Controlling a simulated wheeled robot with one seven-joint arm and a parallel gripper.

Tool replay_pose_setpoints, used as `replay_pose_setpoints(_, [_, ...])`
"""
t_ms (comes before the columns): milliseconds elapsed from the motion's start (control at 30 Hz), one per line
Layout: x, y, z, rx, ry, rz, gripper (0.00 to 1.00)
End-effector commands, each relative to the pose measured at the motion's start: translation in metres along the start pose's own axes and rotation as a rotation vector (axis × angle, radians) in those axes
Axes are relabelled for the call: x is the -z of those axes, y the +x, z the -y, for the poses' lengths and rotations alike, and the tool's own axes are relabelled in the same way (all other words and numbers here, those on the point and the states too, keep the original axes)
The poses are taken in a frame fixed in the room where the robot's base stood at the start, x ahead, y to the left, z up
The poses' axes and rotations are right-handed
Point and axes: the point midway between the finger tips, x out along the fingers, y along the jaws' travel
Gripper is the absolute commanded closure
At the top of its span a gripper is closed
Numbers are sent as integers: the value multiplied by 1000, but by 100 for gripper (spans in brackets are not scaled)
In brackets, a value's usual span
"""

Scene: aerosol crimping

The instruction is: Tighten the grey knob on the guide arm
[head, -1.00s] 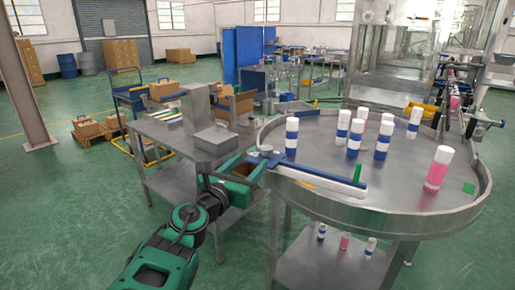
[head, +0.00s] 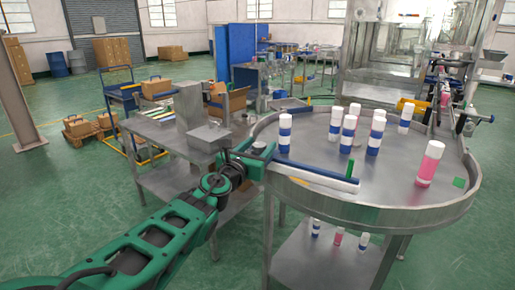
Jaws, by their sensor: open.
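The guide arm (head: 315,172), a white bar with a blue top edge, reaches from the left rim of the round steel table over its top. A small grey knob (head: 259,146) sits at the guide arm's left end, by the table rim. My green arm comes in from the lower left, and my gripper (head: 257,154) is at that same end, right by the knob. The gripper is open. Its fingers are small and partly hidden, so I cannot tell whether they stand around the knob or beside it, or touch it.
The round table (head: 400,210) has a raised rim. Several blue-and-white cans (head: 349,134) and a pink can (head: 430,164) stand on it. A steel bench (head: 160,131) with a grey box (head: 209,137) is to the left. Green floor is open at lower left.

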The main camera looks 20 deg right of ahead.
Motion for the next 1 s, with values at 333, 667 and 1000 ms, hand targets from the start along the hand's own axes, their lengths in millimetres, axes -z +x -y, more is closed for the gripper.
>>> replay_pose_setpoints(333, [0, 0, 0, 0, 0, 0, 89])
replay_pose_setpoints(667, [0, 0, -2, 70, 0, 1, 89])
replay_pose_setpoints(1000, [0, 0, -4, 328, 2, 3, 89])
